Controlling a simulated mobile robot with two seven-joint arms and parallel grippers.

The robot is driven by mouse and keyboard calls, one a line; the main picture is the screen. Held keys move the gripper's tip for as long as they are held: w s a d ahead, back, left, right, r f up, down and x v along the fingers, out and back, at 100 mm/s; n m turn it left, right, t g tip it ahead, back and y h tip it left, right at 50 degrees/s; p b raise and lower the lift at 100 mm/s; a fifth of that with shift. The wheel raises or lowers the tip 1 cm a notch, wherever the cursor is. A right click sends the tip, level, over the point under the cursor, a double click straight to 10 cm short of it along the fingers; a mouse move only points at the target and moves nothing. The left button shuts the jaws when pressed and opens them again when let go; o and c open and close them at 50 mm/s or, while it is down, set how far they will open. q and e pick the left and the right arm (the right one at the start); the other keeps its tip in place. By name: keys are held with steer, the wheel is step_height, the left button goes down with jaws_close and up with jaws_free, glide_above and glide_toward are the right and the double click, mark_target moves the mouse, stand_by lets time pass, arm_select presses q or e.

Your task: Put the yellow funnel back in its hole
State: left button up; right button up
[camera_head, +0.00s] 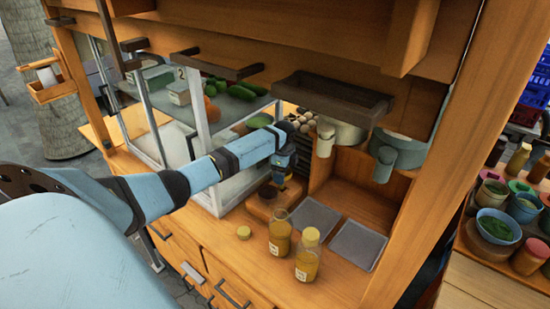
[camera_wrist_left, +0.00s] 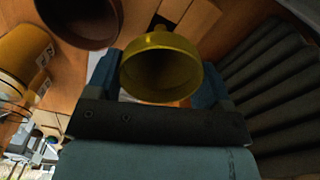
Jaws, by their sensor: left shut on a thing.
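The yellow funnel (camera_wrist_left: 160,68) is in the left wrist view, its wide mouth facing the camera and its narrow end pointing away. My left gripper (camera_wrist_left: 160,80) is shut on it, with a finger on either side. In the head view my left gripper (camera_head: 283,168) is low inside the stall, just above a small wooden block (camera_head: 262,208). The funnel is hidden or too small to tell there. A dark brown round cup or funnel (camera_wrist_left: 82,14) is close by at the upper left of the wrist view. I cannot make out the hole clearly. My right gripper is not in view.
Two yellow jars (camera_head: 280,236) (camera_head: 308,258) and a yellow lid (camera_head: 243,232) stand in front on the wooden counter. Two grey panels (camera_head: 358,246) lie to the right. A glass case (camera_head: 205,130) with vegetables is left, and a dark shelf (camera_head: 335,98) hangs above.

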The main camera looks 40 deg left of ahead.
arm_select(q)
steer(key=shift+f, duration=0.3)
stand_by(0.4)
steer(key=shift+f+b, duration=0.4)
steer(key=shift+f, duration=0.35)
steer(key=shift+s+d+f, duration=0.1)
steer(key=shift+s+f, duration=0.05)
steer(key=shift+f, duration=0.2)
steer(key=shift+s+f, duration=0.2)
steer(key=shift+f, duration=0.35)
steer(key=shift+d, duration=0.1)
steer(key=o, duration=0.9)
steer(key=shift+f, duration=0.15)
steer(key=r, duration=1)
steer(key=r+b, duration=0.1)
steer(key=r, duration=0.4)
steer(key=shift+w+r, duration=0.25)
steer(key=shift+w, duration=0.15)
